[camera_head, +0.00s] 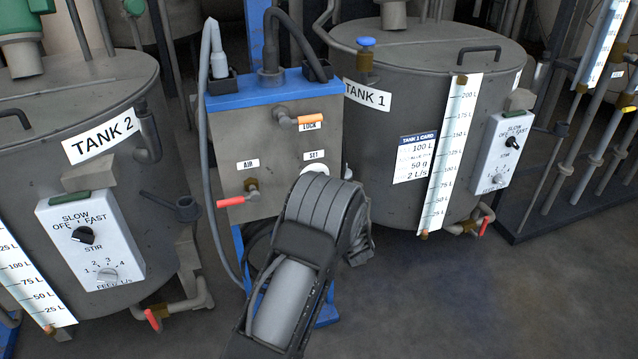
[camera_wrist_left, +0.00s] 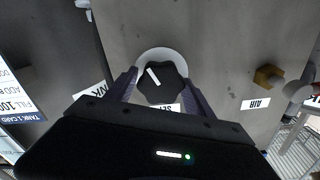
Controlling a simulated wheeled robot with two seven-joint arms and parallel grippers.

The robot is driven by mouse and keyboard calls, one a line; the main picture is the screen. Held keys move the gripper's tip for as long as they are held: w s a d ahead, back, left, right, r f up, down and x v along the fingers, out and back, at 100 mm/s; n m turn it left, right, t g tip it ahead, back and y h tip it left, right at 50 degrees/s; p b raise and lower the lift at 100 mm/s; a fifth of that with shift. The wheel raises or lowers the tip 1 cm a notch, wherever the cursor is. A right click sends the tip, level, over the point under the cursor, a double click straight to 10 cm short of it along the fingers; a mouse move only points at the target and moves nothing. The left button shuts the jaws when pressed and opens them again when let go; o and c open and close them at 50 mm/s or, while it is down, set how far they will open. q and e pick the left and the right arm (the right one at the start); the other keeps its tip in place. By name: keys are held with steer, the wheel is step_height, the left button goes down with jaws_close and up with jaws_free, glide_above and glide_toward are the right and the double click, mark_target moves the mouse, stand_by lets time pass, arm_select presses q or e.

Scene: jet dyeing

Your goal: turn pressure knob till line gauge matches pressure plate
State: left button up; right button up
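The pressure knob (camera_wrist_left: 162,84) is black with a white pointer line and sits on a pale round disc on the grey panel of the blue-topped unit. In the left wrist view the pointer slants. My left gripper (camera_wrist_left: 160,88) has one finger on each side of the knob, very close to it; I cannot tell whether they press on it. In the head view my left arm covers the knob and fingers; part of the pale disc (camera_head: 316,168) shows below the SET label (camera_head: 314,155). I cannot make out a line gauge or pressure plate. My right gripper is out of view.
The unit's panel (camera_head: 228,150) also carries an orange LOCK handle (camera_head: 309,118) and a red AIR valve handle (camera_head: 231,202). Tank 2 (camera_head: 150,250) stands to the left and Tank 1 (camera_head: 400,110) to the right, close by. Open floor (camera_head: 480,300) lies at lower right.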

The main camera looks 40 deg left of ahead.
arm_select(q)
steer(key=shift+o, duration=1.4)
steer(key=shift+r, duration=0.1)
steer(key=v, duration=0.7)
steer(key=shift+s+d+p, duration=0.2)
steer(key=shift+d+p, duration=0.1)
steer(key=shift+d, duration=0.05)
